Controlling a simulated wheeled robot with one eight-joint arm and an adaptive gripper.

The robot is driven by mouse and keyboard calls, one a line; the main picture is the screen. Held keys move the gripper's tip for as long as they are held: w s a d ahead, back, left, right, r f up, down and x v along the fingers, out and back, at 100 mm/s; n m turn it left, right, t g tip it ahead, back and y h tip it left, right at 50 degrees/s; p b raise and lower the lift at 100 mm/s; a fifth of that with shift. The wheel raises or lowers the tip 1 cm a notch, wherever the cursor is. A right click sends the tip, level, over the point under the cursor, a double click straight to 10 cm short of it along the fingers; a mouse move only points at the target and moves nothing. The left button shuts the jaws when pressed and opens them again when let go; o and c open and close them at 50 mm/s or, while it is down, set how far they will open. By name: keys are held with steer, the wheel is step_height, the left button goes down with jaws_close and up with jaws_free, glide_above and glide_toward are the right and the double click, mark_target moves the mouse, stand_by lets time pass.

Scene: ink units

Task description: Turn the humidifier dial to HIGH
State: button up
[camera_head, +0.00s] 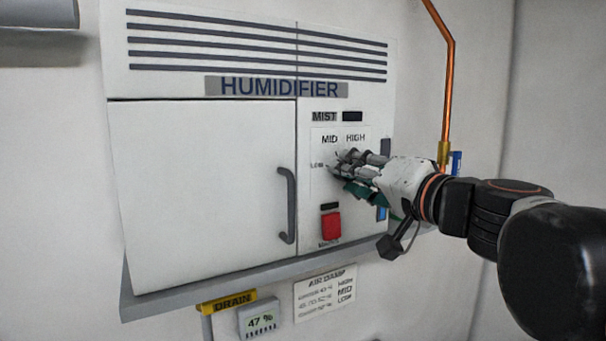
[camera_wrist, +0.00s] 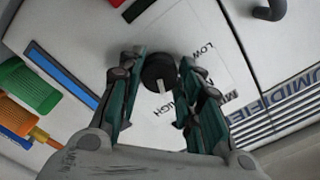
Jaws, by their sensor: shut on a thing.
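The humidifier (camera_head: 205,190) is a white wall cabinet with a MIST panel on its right side. In the head view my gripper (camera_head: 345,165) is at this panel and hides the dial. In the wrist view the dial (camera_wrist: 158,70) is a round black knob with a white pointer mark. My gripper (camera_wrist: 156,84) has its green fingers on either side of the knob, shut on it. The pointer faces the lower edge of the wrist view, near the HIGH label (camera_wrist: 180,103) and slightly to its left. The LOW label (camera_wrist: 205,47) is clear; MID is partly covered by a finger.
A red switch (camera_head: 331,226) sits below the dial. A grey door handle (camera_head: 288,205) stands out to the left. A copper pipe (camera_head: 447,80) runs down the wall at right. A humidity display (camera_head: 260,320) and a printed chart (camera_head: 326,292) are below the cabinet.

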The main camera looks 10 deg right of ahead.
steer(key=o, duration=1.1)
steer(key=shift+c, duration=0.2)
steer(key=shift+s+d, duration=0.1)
steer(key=v, duration=1.1)
steer(key=shift+s, duration=0.3)
